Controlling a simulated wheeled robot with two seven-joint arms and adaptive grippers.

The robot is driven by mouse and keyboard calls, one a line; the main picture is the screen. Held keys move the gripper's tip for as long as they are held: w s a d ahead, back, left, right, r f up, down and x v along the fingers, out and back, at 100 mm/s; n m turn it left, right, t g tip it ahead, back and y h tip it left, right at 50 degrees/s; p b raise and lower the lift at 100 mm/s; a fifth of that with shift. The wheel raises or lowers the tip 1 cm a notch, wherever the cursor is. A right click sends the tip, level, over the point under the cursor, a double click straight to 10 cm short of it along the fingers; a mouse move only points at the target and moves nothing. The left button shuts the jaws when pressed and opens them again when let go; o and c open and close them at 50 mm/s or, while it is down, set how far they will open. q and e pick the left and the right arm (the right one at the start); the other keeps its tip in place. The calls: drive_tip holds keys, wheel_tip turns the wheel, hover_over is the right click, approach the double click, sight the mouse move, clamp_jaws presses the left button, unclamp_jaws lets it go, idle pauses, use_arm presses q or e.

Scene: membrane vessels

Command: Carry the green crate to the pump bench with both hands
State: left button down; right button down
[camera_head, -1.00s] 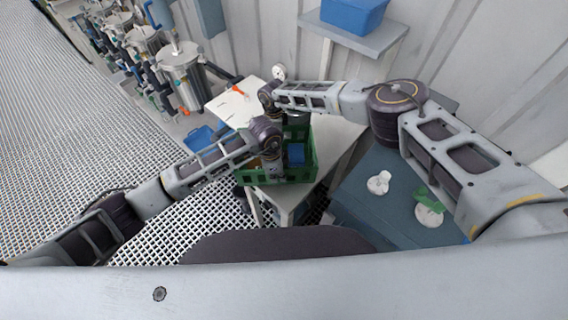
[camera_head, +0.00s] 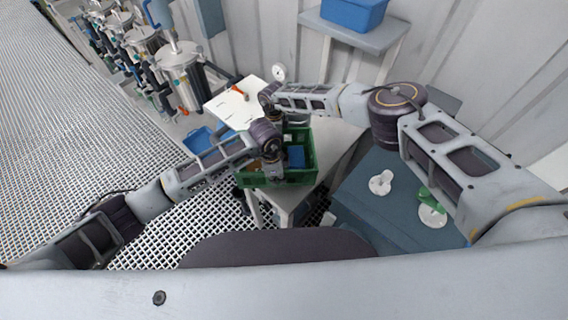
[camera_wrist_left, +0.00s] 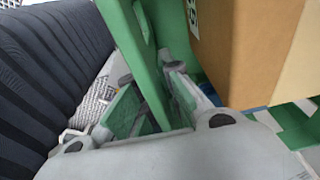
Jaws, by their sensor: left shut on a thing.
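The green crate (camera_head: 297,177) is in the middle of the head view, at the front end of a white-topped bench (camera_head: 340,137). It holds a blue box (camera_head: 296,156) and a brown box (camera_wrist_left: 245,50), which shows large in the left wrist view. My left gripper (camera_head: 272,172) is at the crate's near left side. In the left wrist view its fingers (camera_wrist_left: 150,105) are on either side of the green crate wall, shut on it. My right gripper (camera_head: 276,122) points down at the crate's far side, and its fingers are mostly hidden. I cannot tell whether the crate touches the bench top.
A white sheet with an orange-handled item (camera_head: 238,96) lies behind the crate. Steel vessels (camera_head: 180,62) stand at the back left. A blue-grey surface (camera_head: 365,205) with white fittings (camera_head: 381,183) is at right. A blue bin (camera_head: 352,12) sits on a shelf. Grating floor is free at left.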

use_arm(q)
drive_tip(key=shift+f+b, duration=0.45)
use_arm(e)
drive_tip(key=shift+f, duration=0.45)
use_arm(q)
drive_tip(key=c, duration=2)
unclamp_jaws()
drive_tip(key=shift+c, duration=0.2)
use_arm(e)
drive_tip(key=c, duration=2)
unclamp_jaws()
drive_tip(key=shift+f, duration=0.1)
drive_tip(key=shift+c, duration=0.2)
use_arm(q)
drive_tip(key=o, duration=0.4)
use_arm(e)
drive_tip(key=o, duration=0.4)
use_arm(q)
drive_tip(key=shift+o, duration=0.2)
use_arm(e)
drive_tip(key=shift+o, duration=0.2)
use_arm(q)
drive_tip(key=shift+r, duration=0.1)
drive_tip(key=shift+a+r, duration=0.25)
drive_tip(key=shift+r, duration=1.7)
drive_tip(key=shift+a+r, duration=0.2)
drive_tip(key=shift+r, duration=1.75)
drive_tip(key=shift+a+r, duration=0.25)
drive_tip(key=shift+r, duration=1.7)
